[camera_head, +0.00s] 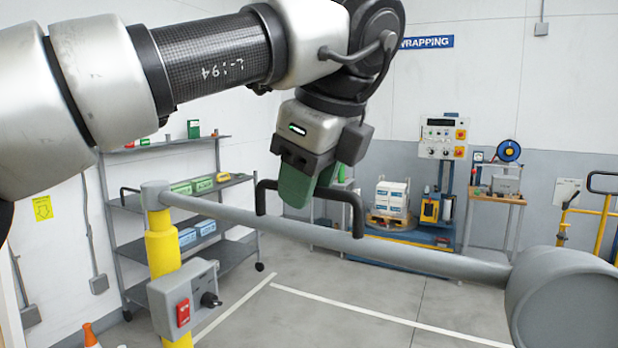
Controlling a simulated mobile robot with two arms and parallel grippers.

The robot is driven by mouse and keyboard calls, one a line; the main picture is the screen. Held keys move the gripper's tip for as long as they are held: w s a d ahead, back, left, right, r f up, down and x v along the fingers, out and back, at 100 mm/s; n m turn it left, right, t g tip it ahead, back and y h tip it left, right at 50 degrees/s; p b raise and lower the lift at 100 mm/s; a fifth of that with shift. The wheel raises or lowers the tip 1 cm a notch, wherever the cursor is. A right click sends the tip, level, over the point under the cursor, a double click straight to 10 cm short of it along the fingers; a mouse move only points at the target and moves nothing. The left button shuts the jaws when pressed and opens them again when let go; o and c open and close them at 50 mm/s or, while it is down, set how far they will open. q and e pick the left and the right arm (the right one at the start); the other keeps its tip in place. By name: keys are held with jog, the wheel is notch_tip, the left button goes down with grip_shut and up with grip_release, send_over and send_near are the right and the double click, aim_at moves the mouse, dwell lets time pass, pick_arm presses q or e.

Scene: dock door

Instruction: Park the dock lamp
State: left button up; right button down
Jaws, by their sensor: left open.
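The dock lamp is a long grey arm (410,255) running from a yellow post (163,250) at the left to a big round grey lamp head (565,300) at the lower right, partly cut off. A black U-shaped handle (357,212) stands up from the middle of the arm. My left gripper (300,192), with green fingers pointing down, is open at the handle. Its fingers cover the middle of the handle's bar, so I cannot tell whether they straddle or touch it. My right gripper is not in view.
A grey box with a red switch and black knob (184,302) is on the post. A shelf rack (218,255) stands behind at left. A pallet with boxes (391,199), a control panel stand (443,140) and a bench (500,198) stand farther back. The marked floor between is clear.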

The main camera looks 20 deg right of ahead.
pick_arm(q)
jog(key=a+p+v, duration=0.1)
jog(key=p+v, duration=0.3)
jog(key=v, duration=0.1)
jog(key=s+d+b, duration=0.4)
jog(key=s, duration=0.7)
jog(key=shift+s+d+b, duration=0.25)
jog(key=shift+b, duration=0.05)
